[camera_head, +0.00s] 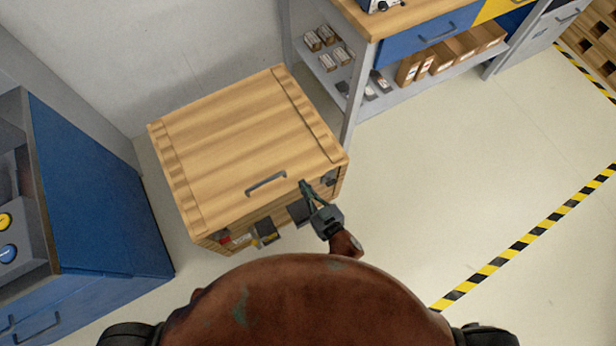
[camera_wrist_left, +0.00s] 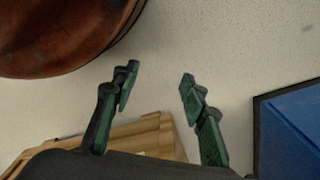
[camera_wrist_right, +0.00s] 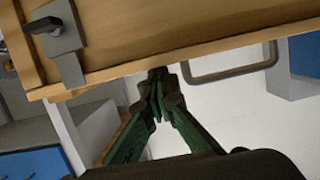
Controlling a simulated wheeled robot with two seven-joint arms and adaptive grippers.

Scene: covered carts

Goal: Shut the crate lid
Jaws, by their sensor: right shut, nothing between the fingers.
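The wooden crate (camera_head: 215,236) stands on the floor ahead of me. Its slatted lid (camera_head: 235,140) lies over the top; I cannot tell whether a small gap is left at the front edge. A grey handle (camera_head: 266,183) is on the lid near that edge and also shows in the right wrist view (camera_wrist_right: 232,72). Dark latches hang along the front, one at the middle (camera_head: 266,232). My right gripper (camera_head: 305,188) is shut and empty at the lid's front right edge, its tips by the wood in the right wrist view (camera_wrist_right: 158,76). My left gripper (camera_wrist_left: 158,80) is open and empty.
A blue cabinet (camera_head: 95,190) stands at the left. A workbench (camera_head: 400,25) with boxes on its lower shelf is behind the crate to the right. The floor to the right is clear up to a yellow-black striped line (camera_head: 520,243).

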